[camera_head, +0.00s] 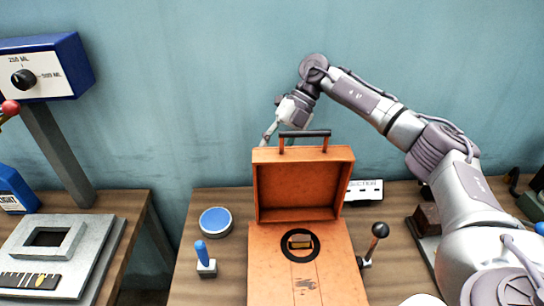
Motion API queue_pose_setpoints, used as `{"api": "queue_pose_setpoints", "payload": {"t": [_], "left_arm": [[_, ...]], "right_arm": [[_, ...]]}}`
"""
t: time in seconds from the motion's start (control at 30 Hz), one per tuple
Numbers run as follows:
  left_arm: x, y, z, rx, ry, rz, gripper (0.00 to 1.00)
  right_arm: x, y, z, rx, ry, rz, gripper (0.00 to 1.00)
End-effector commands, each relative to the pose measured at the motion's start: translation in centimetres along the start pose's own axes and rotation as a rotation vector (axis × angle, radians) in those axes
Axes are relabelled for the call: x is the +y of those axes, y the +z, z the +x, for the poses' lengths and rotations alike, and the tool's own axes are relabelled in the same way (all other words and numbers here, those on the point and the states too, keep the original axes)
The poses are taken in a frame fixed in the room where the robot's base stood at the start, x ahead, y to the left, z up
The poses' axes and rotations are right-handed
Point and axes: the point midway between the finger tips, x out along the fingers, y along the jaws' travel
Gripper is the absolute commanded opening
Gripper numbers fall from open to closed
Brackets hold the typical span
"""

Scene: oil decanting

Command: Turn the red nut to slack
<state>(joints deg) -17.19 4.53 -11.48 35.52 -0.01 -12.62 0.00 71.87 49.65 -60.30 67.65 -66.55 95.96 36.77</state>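I cannot make out a red nut in the head view. An orange case (262,270) stands on the wooden table with its lid (298,186) raised. A black ring (287,250) with a small yellowish block inside lies on the lower part of the case. My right arm comes in from the right and reaches over behind the lid. My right gripper (271,133) is at the lid's upper left, partly hidden, and its finger opening is unclear. My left gripper is not in view.
A blue-topped round tin (215,222) and a blue-handled switch (205,257) stand left of the case. A dark-knobbed lever (378,231) stands to its right. A blue dial box (45,68) on a post and a red ball knob (10,107) are at far left.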

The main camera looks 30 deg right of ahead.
Motion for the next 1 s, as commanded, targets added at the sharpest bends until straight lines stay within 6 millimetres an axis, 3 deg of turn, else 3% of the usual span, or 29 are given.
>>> {"api": "queue_pose_setpoints", "payload": {"t": [0.27,0.3,0.4,0.77,1.0], "left_arm": [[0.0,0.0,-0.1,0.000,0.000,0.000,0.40],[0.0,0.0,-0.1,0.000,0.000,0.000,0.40],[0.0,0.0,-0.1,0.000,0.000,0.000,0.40],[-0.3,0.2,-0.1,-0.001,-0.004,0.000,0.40],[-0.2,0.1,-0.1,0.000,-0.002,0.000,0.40]], "right_arm": [[0.0,0.0,0.0,0.000,0.004,-0.002,0.08],[0.0,0.0,0.0,0.001,0.004,-0.002,0.49],[0.0,0.0,0.0,0.000,0.004,-0.002,0.66],[0.0,0.0,-0.3,-0.001,0.004,-0.001,0.68],[0.0,0.1,-3.9,-0.004,0.006,-0.001,0.68]]}}
